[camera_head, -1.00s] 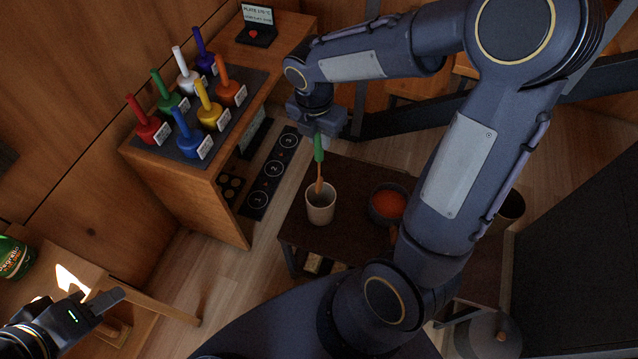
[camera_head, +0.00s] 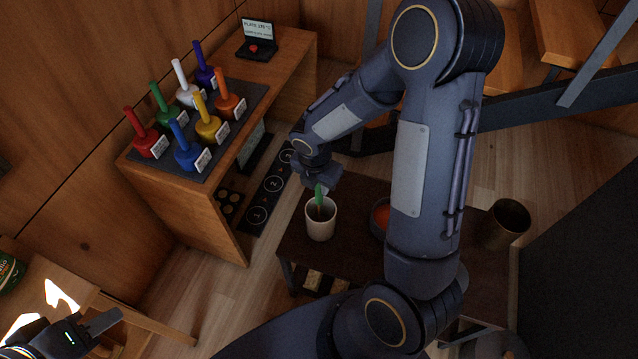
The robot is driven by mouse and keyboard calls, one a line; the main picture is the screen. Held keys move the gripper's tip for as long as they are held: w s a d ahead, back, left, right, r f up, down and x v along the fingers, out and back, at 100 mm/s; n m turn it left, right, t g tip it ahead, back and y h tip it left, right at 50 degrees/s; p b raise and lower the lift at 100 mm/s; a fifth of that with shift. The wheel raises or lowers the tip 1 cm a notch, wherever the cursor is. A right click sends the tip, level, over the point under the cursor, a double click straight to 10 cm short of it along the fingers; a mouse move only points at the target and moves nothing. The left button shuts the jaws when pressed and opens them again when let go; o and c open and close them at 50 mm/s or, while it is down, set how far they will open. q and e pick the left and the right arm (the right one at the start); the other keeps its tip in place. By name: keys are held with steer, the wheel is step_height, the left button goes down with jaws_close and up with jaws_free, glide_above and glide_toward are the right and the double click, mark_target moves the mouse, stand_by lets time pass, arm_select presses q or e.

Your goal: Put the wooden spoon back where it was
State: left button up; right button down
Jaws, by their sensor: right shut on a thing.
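My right gripper (camera_head: 320,182) is shut on the green handle of the wooden spoon (camera_head: 319,197). The spoon points down into a cream cup (camera_head: 320,226) on the dark brown table, and its lower part is hidden inside the cup. The gripper is just above the cup's rim. My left gripper (camera_head: 100,322) is at the lower left, far from the spoon and cup; the picture does not show its jaw gap clearly.
A bowl with red-orange content (camera_head: 380,217) stands right of the cup, partly hidden by my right arm. A brown pot (camera_head: 506,223) is farther right. Coloured-handled stamp-like items (camera_head: 186,155) stand on a mat on the wooden cabinet (camera_head: 190,212) at left.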

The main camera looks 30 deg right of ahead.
steer(key=shift+f, duration=0.15)
steer(key=c, duration=1.3)
jaws_free()
